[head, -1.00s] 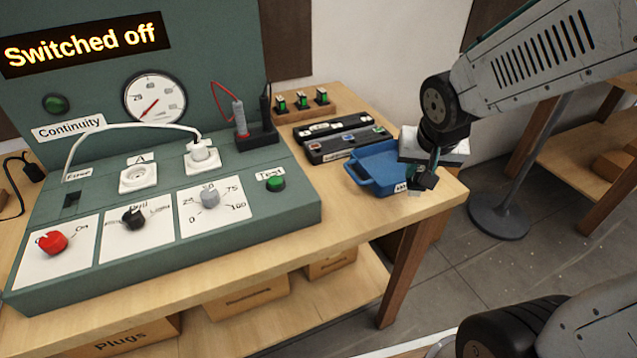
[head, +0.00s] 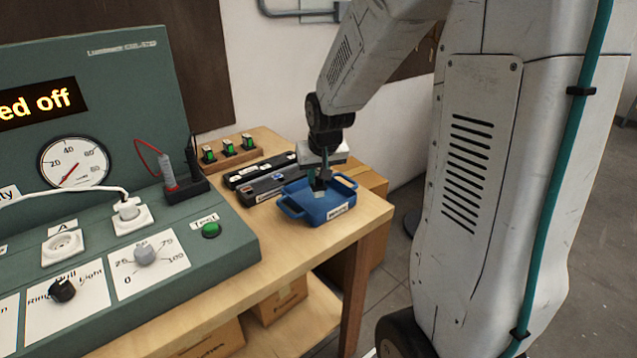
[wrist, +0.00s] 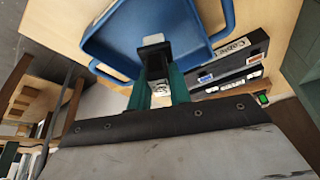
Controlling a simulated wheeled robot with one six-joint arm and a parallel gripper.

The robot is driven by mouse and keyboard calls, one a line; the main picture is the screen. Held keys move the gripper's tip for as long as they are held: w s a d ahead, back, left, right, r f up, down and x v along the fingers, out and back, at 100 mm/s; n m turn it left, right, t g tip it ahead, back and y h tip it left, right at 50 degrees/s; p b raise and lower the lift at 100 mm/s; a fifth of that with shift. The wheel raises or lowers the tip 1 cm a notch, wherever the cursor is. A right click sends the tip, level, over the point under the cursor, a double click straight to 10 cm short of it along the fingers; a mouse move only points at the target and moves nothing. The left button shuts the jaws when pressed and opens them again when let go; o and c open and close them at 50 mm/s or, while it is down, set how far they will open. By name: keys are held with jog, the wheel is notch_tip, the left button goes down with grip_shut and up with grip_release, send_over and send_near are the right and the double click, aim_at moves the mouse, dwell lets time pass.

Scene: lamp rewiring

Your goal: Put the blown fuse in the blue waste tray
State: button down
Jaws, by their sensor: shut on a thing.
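My gripper (head: 320,178) points down over the blue waste tray (head: 343,211) in the head view. It is shut on a small dark block with a pale end, which I take to be the blown fuse (head: 319,193). In the wrist view the fuse (wrist: 153,41) sticks out past the teal fingers of my gripper (wrist: 160,78), with the blue tray (wrist: 112,40) behind it. A small silvery part shows between the fingers. I cannot tell whether the fuse touches the tray floor.
Dark label-bearing cases (head: 262,183) lie just left of the tray. A wooden rack (head: 232,158) with green, white-topped pieces stands behind. The green test panel (head: 228,255) fills the left. The tray sits near the table's right edge.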

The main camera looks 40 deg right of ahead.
aim_at(319, 183)
jog(key=shift+w+d+f, duration=0.25)
jog(key=shift+w+d, duration=0.35)
jog(key=shift+d, duration=0.05)
jog(key=shift+f, duration=1.55)
jog(key=shift+f, duration=0.2)
jog(key=c, duration=1.3)
grip_release()
